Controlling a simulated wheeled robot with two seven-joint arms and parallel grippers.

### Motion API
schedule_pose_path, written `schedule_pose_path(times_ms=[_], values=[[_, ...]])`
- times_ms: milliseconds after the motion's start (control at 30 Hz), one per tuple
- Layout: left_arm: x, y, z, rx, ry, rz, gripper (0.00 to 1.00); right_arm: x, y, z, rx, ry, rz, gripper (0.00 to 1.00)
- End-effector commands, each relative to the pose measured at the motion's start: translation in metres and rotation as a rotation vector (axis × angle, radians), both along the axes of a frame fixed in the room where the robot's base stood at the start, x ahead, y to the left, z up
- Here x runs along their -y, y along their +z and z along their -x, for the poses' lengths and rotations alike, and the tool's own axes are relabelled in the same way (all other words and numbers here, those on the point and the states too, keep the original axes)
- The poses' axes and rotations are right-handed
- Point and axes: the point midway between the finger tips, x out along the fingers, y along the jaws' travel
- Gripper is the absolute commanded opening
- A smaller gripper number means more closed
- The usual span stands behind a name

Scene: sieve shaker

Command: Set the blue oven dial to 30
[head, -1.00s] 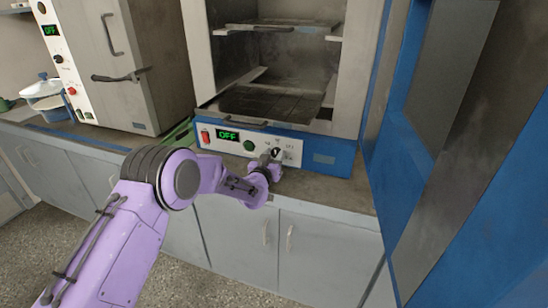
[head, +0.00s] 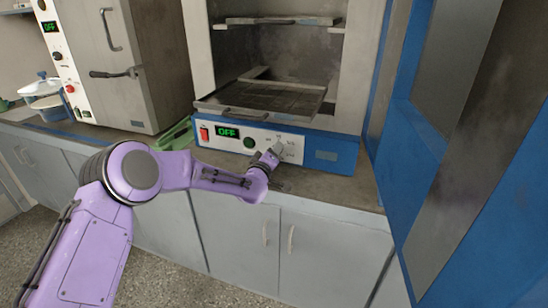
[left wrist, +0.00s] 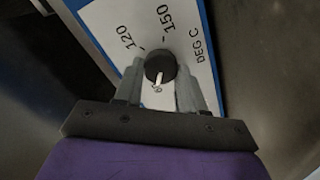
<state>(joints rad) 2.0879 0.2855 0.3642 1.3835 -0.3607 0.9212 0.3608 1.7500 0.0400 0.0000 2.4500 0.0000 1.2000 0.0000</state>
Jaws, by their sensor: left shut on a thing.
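The blue oven (head: 340,158) stands on the counter, its door open. Its white control panel (head: 236,141) has a display reading OFF. In the left wrist view the dial (left wrist: 158,67) is a round black knob with a white pointer line toward the bottom of the picture. The labels 120, 150 and DEG C show beyond it; the lower scale is hidden. My left gripper (left wrist: 160,80) has a finger on each side of the dial and is shut on it. In the head view this gripper (head: 274,154) covers most of the dial. My right gripper is out of view.
A red switch (head: 204,134) and a green round button (head: 249,143) are on the same panel. A second oven (head: 112,60) stands left, also showing OFF. Grey cupboards (head: 290,245) lie below the counter.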

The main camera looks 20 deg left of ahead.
Motion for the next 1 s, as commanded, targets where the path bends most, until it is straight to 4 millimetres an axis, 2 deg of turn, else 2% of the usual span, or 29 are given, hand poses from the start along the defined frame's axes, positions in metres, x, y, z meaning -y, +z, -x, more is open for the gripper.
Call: schedule_pose_path(times_ms=[33,1000], values=[[0.0,-0.004,0.0,-0.002,-0.001,0.045,0.09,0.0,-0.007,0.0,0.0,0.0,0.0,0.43],[0.0,-0.008,0.0,-0.032,-0.002,0.923,0.09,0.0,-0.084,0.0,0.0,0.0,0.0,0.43]])
